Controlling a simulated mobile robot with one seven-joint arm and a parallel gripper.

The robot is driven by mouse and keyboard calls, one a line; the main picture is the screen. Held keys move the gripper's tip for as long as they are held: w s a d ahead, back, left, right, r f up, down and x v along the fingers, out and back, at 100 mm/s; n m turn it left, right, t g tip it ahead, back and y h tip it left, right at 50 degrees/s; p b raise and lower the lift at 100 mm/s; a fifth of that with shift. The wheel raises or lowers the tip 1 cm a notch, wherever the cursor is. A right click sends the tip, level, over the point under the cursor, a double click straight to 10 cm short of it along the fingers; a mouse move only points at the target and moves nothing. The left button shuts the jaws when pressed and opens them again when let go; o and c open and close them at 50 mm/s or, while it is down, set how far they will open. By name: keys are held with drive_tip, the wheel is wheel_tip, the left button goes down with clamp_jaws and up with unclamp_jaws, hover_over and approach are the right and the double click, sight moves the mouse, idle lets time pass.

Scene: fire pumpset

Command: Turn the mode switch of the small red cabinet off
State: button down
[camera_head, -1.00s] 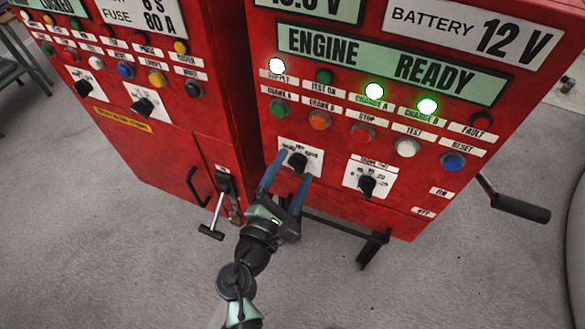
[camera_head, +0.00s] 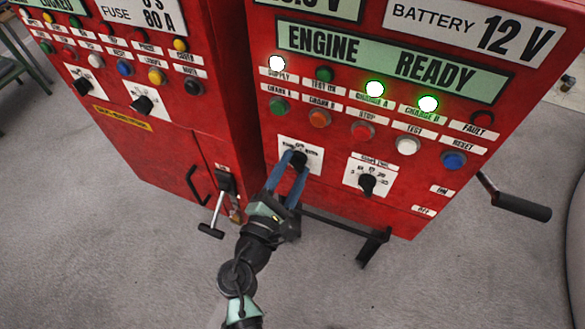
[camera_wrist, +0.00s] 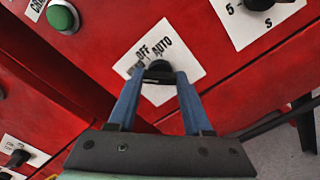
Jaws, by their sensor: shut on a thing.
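The small red cabinet (camera_head: 330,130) stands on the right in the head view. Its mode switch (camera_head: 299,158) is a black knob on a white plate at the lower left of the panel. In the wrist view the switch (camera_wrist: 158,70) sits below the words OFF and AUTO on its plate (camera_wrist: 190,60). My gripper (camera_head: 292,160) has its two blue fingers closed around the knob, one on each side. The fingertips (camera_wrist: 160,74) also show at the knob in the wrist view. The fingers partly hide the knob and the plate's lettering.
A second black knob (camera_head: 367,184) on a white plate is to the right. A larger red cabinet (camera_head: 170,100) with a black handle and a T-shaped lever (camera_head: 215,215) stands to the left. A crank handle (camera_head: 520,207) sticks out at the right.

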drive_tip(key=shift+f+m, duration=0.1)
drive_tip(key=shift+m, duration=0.2)
drive_tip(key=m+b, duration=0.8)
idle(0.4)
drive_tip(key=shift+c, duration=1.6)
unclamp_jaws()
drive_tip(key=b+v, duration=0.2)
drive_tip(key=v, duration=1.1)
drive_tip(key=shift+b, duration=0.35)
